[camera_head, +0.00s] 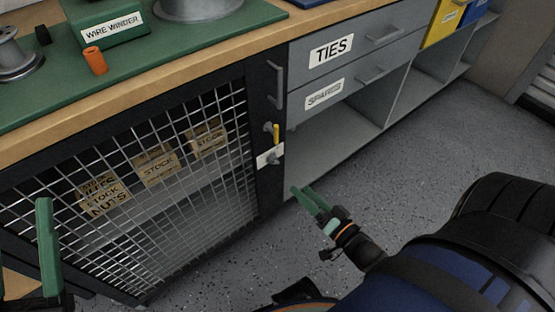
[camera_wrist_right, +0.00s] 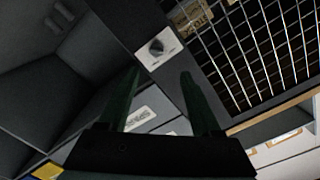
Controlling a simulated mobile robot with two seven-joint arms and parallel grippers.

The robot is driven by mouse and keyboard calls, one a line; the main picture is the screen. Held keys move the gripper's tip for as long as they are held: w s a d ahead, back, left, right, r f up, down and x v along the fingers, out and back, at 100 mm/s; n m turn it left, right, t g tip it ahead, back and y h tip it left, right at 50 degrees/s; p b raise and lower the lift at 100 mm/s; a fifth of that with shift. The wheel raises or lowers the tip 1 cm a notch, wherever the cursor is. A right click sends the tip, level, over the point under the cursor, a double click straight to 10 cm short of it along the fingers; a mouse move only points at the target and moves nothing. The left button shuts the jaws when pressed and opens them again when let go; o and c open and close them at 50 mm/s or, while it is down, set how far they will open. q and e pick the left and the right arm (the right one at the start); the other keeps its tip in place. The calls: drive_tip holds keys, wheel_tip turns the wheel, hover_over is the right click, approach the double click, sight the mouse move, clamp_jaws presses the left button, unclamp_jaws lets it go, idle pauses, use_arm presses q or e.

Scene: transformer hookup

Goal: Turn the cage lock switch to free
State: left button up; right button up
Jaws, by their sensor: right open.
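The cage lock switch is a dark knob on a white plate (camera_head: 270,155), on the dark frame at the right edge of the mesh cage door (camera_head: 150,185). The right wrist view shows the plate and its black knob (camera_wrist_right: 157,47) just beyond the fingertips. My right gripper (camera_head: 302,190) has green fingers and is open and empty, below and right of the plate, apart from it. It also shows in the right wrist view (camera_wrist_right: 160,74). One green finger of my left gripper (camera_head: 46,245) shows at the lower left; its opening cannot be told.
A yellow lever (camera_head: 276,134) sticks out above the plate, below a grey door handle (camera_head: 277,85). Stock boxes (camera_head: 158,168) stand behind the mesh. Drawers labelled TIES (camera_head: 331,50) and SPARES sit above an open shelf at right. The speckled floor (camera_head: 425,150) is clear.

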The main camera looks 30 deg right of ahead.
sight(274, 161)
use_arm(q)
drive_tip(key=shift+m+g+h, duration=0.3)
drive_tip(key=shift+m+h, duration=0.3)
drive_tip(key=shift+m, duration=0.2)
drive_tip(key=shift+s+d+f+b, duration=0.1)
drive_tip(key=shift+s+f+b, duration=0.05)
drive_tip(key=shift+f+b, duration=0.65)
drive_tip(key=shift+s+d+f+b, duration=0.15)
drive_tip(key=shift+s+f+b, duration=0.05)
drive_tip(key=shift+f+b, duration=0.65)
drive_tip(key=shift+s+d+f+b, duration=0.1)
drive_tip(key=shift+s+f+b, duration=0.05)
drive_tip(key=shift+f+b, duration=0.65)
use_arm(e)
drive_tip(key=w+f, duration=0.1)
drive_tip(key=w, duration=1.1)
drive_tip(key=shift+w+a, duration=0.25)
drive_tip(key=shift+w, duration=0.05)
drive_tip(key=shift+c, duration=0.2)
clamp_jaws()
